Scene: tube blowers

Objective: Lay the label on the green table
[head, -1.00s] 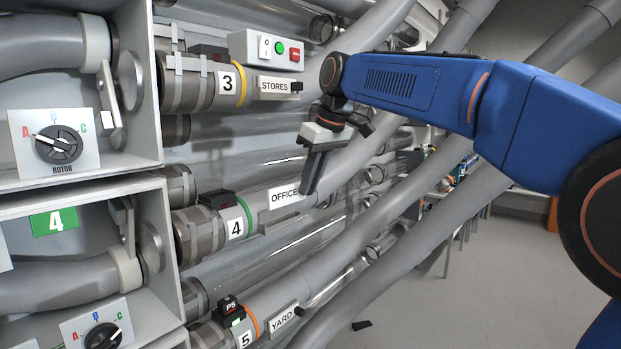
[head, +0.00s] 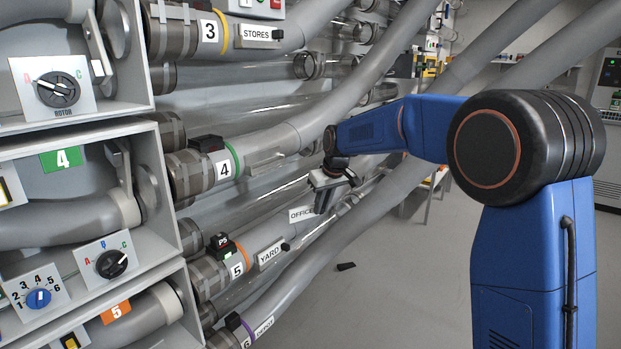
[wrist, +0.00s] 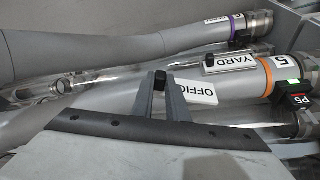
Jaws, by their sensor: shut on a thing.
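The label is a white plate reading OFFICE (head: 301,213). It hangs at the fingertips of my gripper (head: 320,205), in front of the grey and clear tubes and clear of the number 4 tube. In the wrist view the label (wrist: 200,92) sticks out to the right from between my gripper's fingers (wrist: 163,88), which hide part of its lettering. My gripper is shut on it. I cannot make out a green table in either view.
Thick grey tubes slant close around my arm. A small dark object (head: 346,266) lies on the floor. Open grey floor (head: 420,290) spreads to the right.

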